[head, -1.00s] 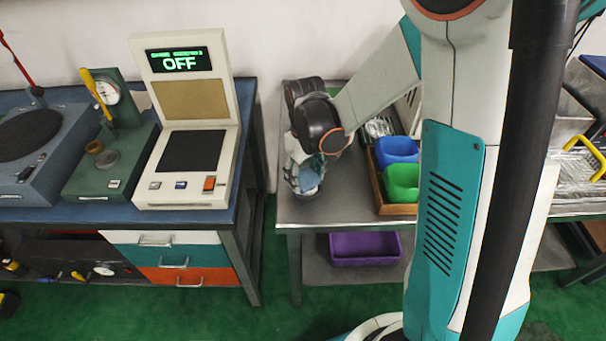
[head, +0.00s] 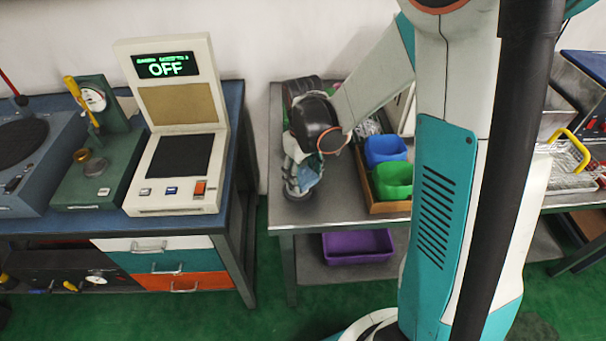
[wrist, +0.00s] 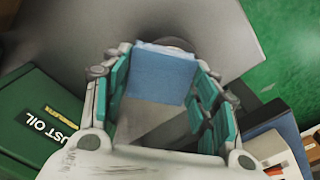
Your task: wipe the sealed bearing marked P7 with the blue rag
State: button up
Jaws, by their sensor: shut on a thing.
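My gripper (wrist: 162,92) is shut on the blue rag (wrist: 160,75), which hangs as a flat square between the teal-padded fingers in the wrist view. In the head view my gripper (head: 302,176) points down, low over the left part of the metal table. A bit of the blue rag (head: 308,180) shows there too. A dark round rim (wrist: 180,43) shows just behind the rag's far edge. It may be a bearing, but most of it is hidden and no P7 mark is readable. I cannot tell whether the rag touches it.
A wooden tray with a blue bin (head: 384,150) and a green bin (head: 392,180) stands right of my gripper. A green box lettered "UST OIL" (wrist: 40,120) is at the wrist view's left. A device reading OFF (head: 165,66) stands on the left bench, across a gap.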

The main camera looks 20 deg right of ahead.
jog(key=shift+r+p, duration=1.7)
jog(key=shift+r, duration=0.95)
